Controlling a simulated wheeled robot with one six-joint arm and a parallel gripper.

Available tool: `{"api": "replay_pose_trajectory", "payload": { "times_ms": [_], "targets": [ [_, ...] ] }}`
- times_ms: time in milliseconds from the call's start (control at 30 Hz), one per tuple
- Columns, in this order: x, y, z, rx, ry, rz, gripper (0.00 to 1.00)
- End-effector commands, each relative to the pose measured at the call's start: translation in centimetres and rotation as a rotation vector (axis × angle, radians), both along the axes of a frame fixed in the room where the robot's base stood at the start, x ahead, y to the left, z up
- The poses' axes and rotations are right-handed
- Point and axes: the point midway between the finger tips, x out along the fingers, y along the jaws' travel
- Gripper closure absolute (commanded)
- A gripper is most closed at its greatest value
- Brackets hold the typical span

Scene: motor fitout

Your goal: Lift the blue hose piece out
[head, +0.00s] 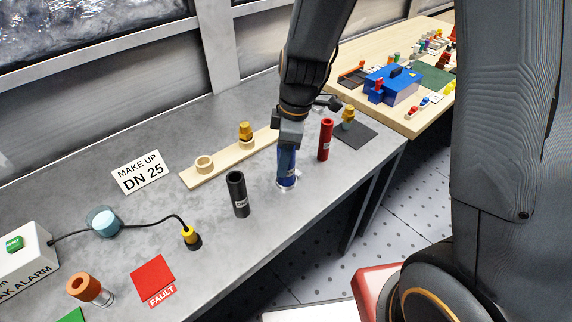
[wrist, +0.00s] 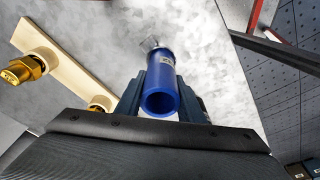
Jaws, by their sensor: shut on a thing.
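The blue hose piece (head: 286,178) stands upright in the head view, near the front edge of the grey bench. My gripper (head: 287,150) comes down on it from above and is shut on its upper part. In the wrist view the blue hose piece (wrist: 161,72) sits between the two fingers of my gripper (wrist: 160,88), its open end facing the camera. A pale, clear rim shows around its lower end in the head view. I cannot tell whether the hose is still seated there or slightly raised.
A black hose piece (head: 238,194) stands to the left and a red one (head: 326,140) close on the right. Behind is a wooden rack (head: 218,165) with a brass fitting (head: 246,130).

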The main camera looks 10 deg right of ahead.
Motion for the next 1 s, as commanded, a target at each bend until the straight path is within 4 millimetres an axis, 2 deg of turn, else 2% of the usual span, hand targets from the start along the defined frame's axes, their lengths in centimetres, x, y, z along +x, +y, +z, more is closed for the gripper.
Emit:
{"api": "replay_pose_trajectory", "payload": {
  "times_ms": [267, 433, 1000],
  "targets": [
    [0.1, 0.0, 0.2, 0.001, -0.002, 0.000, 0.91],
    [0.1, 0.0, 1.3, 0.002, -0.002, 0.000, 0.91],
    [0.1, 0.0, 9.0, 0.000, -0.003, 0.001, 0.91]
  ]
}}
